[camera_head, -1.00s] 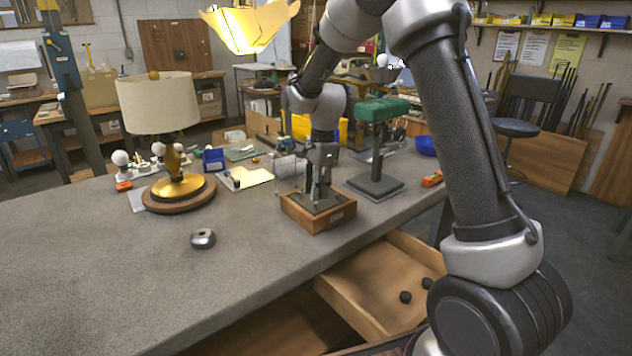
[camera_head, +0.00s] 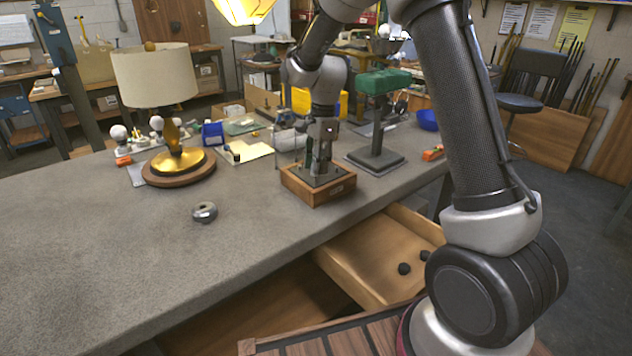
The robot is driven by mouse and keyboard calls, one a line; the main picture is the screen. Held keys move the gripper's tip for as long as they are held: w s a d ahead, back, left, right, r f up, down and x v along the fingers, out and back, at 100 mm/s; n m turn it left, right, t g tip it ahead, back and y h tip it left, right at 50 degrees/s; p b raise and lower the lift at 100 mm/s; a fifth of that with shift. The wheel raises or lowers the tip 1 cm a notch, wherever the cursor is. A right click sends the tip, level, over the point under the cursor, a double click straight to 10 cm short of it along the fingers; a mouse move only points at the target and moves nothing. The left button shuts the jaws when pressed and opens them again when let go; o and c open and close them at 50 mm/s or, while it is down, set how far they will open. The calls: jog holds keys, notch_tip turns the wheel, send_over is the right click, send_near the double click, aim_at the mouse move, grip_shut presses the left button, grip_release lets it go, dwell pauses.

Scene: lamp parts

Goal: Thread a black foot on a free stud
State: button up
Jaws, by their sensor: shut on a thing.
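My gripper (camera_head: 319,172) points down at the middle of the square wooden box (camera_head: 318,196) with a dark top, near the bench's front edge. Its fingers are close together and low over the box top. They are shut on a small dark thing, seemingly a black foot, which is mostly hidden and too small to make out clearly. Two black feet, one (camera_head: 404,269) left of the other (camera_head: 425,255), lie in the open wooden drawer (camera_head: 362,272) below the bench edge. The studs cannot be made out; the fingers cover the middle of the box top.
A lamp with a cream shade (camera_head: 155,75) stands on the bench at left. A small round metal part (camera_head: 204,212) lies on clear bench in front of it. A green-topped stand (camera_head: 378,120) is close right of the box. A blue bowl (camera_head: 428,120) is farther right.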

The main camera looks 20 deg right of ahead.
aim_at(317, 182)
jog(key=shift+f, duration=1.1)
dwell(1.1)
jog(key=shift+o, duration=0.6)
grip_shut()
jog(key=shift+s+f, duration=0.1)
jog(key=shift+f, duration=0.1)
jog(key=m, duration=0.7)
jog(key=shift+s+f+t, duration=0.15)
jog(key=shift+t, duration=0.15)
jog(key=m, duration=0.6)
jog(key=shift+m+t+h, duration=0.3)
jog(key=shift+m+h, duration=0.1)
